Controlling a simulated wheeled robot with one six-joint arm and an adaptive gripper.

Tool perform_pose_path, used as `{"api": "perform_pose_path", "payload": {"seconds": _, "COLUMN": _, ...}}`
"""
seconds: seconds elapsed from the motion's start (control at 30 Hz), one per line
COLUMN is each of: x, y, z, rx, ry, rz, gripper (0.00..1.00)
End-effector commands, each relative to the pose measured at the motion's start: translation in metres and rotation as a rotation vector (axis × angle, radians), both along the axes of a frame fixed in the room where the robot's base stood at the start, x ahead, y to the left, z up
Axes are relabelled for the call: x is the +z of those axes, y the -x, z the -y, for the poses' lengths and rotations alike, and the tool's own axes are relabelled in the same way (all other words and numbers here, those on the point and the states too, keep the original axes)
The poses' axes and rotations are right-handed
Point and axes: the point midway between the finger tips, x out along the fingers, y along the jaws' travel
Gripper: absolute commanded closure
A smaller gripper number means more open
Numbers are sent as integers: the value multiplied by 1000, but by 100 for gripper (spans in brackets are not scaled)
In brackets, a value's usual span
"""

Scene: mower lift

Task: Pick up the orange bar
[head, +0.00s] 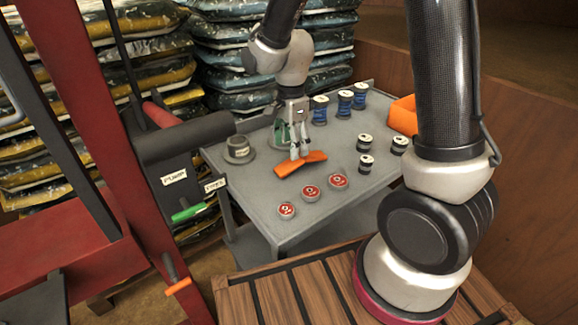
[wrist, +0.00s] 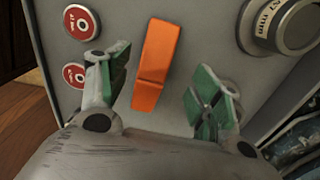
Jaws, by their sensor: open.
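The orange bar (head: 301,164) lies flat on the grey cart top, right below my gripper in the head view. In the wrist view the orange bar (wrist: 156,65) lies lengthwise between my two fingers, a little beyond their tips. My gripper (head: 297,153) points down at the bar in the head view. In the wrist view my gripper (wrist: 170,85) is open, with green pads on both spread fingers, and nothing is held. I cannot tell whether the fingertips touch the cart top.
The grey cart (head: 262,203) also bears red round discs (head: 311,194), blue spools (head: 344,104), small dark cans (head: 366,163), an orange bin (head: 403,116) and a grey knob-like can (head: 239,150). A red frame (head: 92,130) with a green-handled lever (head: 189,212) stands at left. Stacked bags are behind.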

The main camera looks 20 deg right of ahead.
Motion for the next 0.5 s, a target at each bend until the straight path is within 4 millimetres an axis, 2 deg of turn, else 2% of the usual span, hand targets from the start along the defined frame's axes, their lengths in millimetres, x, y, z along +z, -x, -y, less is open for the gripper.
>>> {"api": "perform_pose_path", "payload": {"seconds": 0.3, "x": -46, "y": 7, "z": -7, "rx": 2, "ry": 2, "rz": -3, "gripper": 36}}
{"api": "perform_pose_path", "payload": {"seconds": 0.5, "x": -56, "y": 7, "z": -7, "rx": 2, "ry": 0, "rz": 0, "gripper": 36}}
